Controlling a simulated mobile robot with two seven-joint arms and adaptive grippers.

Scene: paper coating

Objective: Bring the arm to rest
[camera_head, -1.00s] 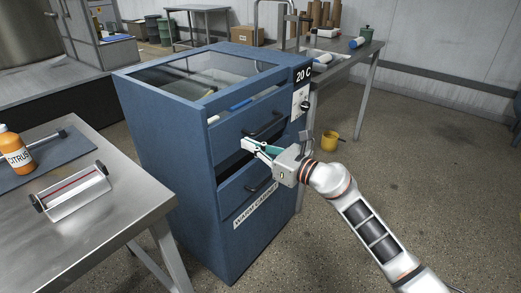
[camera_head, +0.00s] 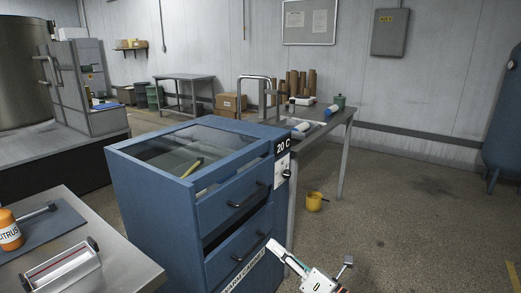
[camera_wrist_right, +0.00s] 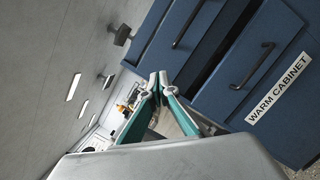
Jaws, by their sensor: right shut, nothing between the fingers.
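My right gripper (camera_head: 274,246) is low in the head view, in front of the right part of the blue warm cabinet (camera_head: 150,215). Its fingers are shut together and empty; they also show closed in the right wrist view (camera_wrist_right: 158,80). The cabinet's upper drawer (camera_head: 236,195) and lower drawer (camera_head: 240,250) have dark handles, with a dark gap between the drawers. In the wrist view the fingers appear apart from the handles (camera_wrist_right: 252,66). Most of my right arm is below the head view's edge. My left gripper is not in view.
A steel table (camera_head: 120,270) at front left holds an orange bottle (camera_head: 9,230) and a roller-like tool (camera_head: 62,268). A bench (camera_head: 335,118) stands behind the cabinet. The floor to the right is mostly clear.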

